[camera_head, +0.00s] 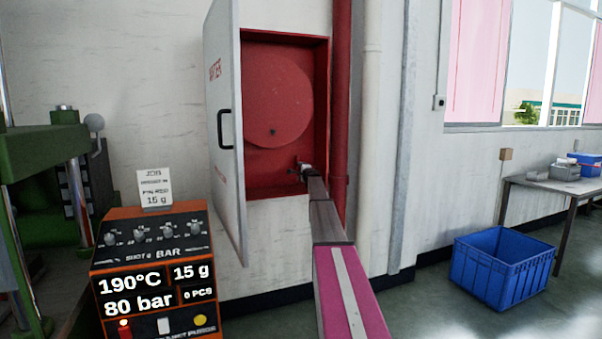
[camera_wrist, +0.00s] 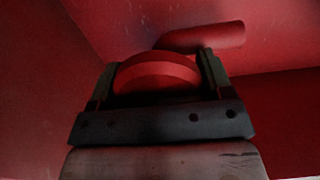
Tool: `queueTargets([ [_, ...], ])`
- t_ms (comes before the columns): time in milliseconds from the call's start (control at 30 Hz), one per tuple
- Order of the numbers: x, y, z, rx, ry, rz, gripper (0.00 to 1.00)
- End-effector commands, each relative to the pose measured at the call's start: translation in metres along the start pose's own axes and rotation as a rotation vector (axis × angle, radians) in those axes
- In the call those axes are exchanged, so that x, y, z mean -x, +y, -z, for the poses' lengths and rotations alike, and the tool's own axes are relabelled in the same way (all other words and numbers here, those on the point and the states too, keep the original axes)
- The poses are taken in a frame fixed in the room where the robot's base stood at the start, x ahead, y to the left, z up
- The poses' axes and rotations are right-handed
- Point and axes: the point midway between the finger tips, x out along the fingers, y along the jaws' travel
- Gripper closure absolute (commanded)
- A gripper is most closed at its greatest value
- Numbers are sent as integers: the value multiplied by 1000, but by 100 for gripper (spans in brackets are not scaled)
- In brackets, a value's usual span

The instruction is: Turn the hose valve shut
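The red round valve wheel (camera_wrist: 157,76) sits between the two fingers of my gripper (camera_wrist: 160,68) in the wrist view. One finger stands on each side of it, close to its rim. I cannot tell whether both fingers press on it. A red pipe stub (camera_wrist: 205,37) shows behind the wheel. In the head view my gripper (camera_head: 304,168) reaches into the lower right of the red hose cabinet (camera_head: 285,190). The wheel is hidden there by my gripper and arm. The red hose reel (camera_head: 280,95) fills the upper cabinet.
The white cabinet door (camera_head: 228,130) stands open on the left of the opening. A red vertical pipe (camera_head: 340,100) runs along its right side. An orange control box (camera_head: 150,265) stands front left. A blue crate (camera_head: 498,268) is on the floor right, near a table (camera_head: 540,186).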

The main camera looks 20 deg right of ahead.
Motion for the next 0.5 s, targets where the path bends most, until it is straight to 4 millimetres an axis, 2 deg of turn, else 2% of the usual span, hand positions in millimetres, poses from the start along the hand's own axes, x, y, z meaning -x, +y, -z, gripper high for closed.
queueTargets([
  [33, 0, 0, 1, -1, 1, 0, 10],
  [67, 0, 0, 1, -1, 1, 0, 4],
  [367, 1, 0, 0, 2, 0, 0, 4],
  [500, 8, 0, 0, 2, 0, 0, 4],
])
